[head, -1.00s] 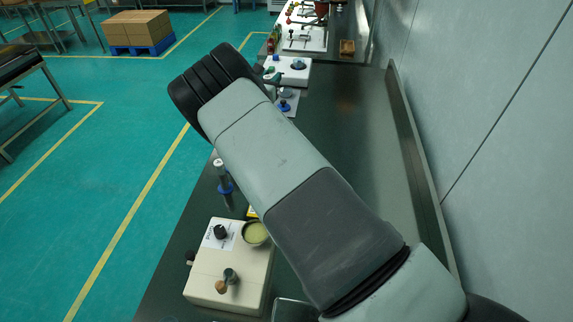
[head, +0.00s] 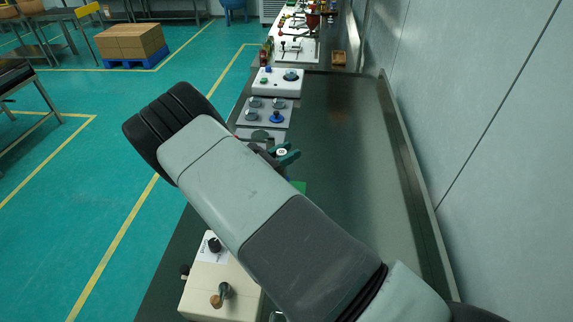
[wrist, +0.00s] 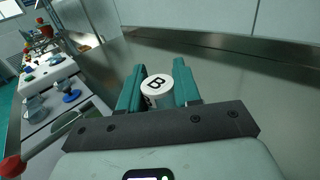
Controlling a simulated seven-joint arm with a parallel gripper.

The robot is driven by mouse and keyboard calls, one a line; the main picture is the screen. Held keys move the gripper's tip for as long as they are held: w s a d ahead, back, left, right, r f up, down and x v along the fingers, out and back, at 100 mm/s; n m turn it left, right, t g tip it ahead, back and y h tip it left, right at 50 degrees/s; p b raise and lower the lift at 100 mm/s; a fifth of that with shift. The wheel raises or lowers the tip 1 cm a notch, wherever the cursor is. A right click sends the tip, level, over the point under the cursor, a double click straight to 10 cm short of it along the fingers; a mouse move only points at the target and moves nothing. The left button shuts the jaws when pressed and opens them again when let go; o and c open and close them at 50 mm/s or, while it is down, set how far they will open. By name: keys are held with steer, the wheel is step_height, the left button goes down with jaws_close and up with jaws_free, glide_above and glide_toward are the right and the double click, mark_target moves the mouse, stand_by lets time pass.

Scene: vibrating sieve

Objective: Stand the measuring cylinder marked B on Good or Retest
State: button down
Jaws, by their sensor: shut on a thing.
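In the wrist view, the measuring cylinder marked B (wrist: 157,84) shows as a white round top with a black B, held between the two green fingers of my gripper (wrist: 160,72). Its lower part is hidden, so I cannot tell whether its base touches the counter. In the head view, my gripper (head: 281,153) shows just beyond my arm, with the white top (head: 282,152) between its fingers. A green patch (head: 299,187) lies on the counter just nearer than the gripper, partly behind my arm. I cannot read any Good or Retest label.
A grey plate with several round pieces (head: 264,112) and a white box (head: 277,82) stand farther along the counter. A cream box with knobs (head: 222,285) is at the near left. The dark counter (head: 345,165) is bare on the right, up to its raised edge by the wall.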

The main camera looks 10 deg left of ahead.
steer(key=shift+f, duration=1.85)
steer(key=c, duration=0.8)
jaws_free()
steer(key=shift+f, duration=0.15)
steer(key=shift+r, duration=0.2)
steer(key=v, duration=1.2)
